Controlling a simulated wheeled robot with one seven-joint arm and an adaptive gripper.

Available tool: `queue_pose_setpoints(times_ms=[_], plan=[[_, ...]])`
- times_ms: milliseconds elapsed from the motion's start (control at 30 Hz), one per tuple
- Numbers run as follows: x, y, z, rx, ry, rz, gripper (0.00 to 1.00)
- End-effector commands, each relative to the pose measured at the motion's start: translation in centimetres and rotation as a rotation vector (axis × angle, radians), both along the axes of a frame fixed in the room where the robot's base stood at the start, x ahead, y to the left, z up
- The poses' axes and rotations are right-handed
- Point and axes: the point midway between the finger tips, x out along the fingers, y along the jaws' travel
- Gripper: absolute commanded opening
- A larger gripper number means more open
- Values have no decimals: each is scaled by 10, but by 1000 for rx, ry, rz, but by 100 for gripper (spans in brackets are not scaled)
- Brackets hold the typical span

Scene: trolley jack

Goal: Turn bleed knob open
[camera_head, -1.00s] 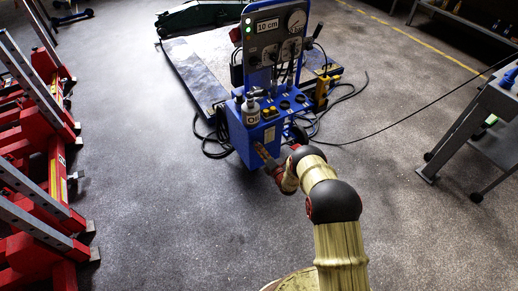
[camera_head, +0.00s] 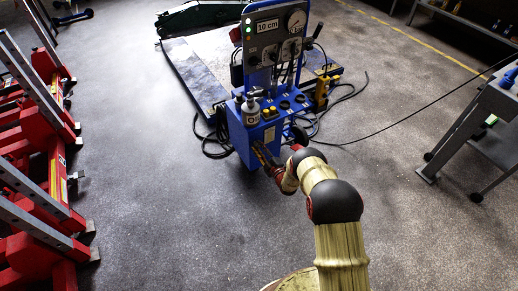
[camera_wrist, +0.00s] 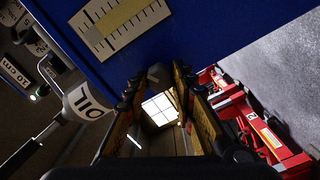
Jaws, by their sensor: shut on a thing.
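The blue hydraulic unit (camera_head: 240,142) stands on the floor at the upper middle of the head view, with a grey gauge panel above it. My gripper (camera_head: 262,154) is at the front of its cabinet. In the wrist view, my gripper's fingers (camera_wrist: 156,82) sit close together beside the blue face (camera_wrist: 205,30). They are shut on a small dark grey knob (camera_wrist: 156,72), mostly hidden between the fingertips. The head view does not show the knob, because my gripper covers it. A white scale plate (camera_wrist: 118,22) is on the blue face near the fingertips.
Black cables (camera_head: 345,120) lie on the floor around the unit. Red jack stands (camera_head: 40,170) line the left, and a grey trolley (camera_head: 480,125) stands at the right.

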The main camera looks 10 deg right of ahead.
Motion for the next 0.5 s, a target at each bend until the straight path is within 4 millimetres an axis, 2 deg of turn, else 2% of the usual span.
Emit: queue_pose_setpoints(times_ms=[500], plan=[[-1, -1, -1, 464, 154, -3, 0]])
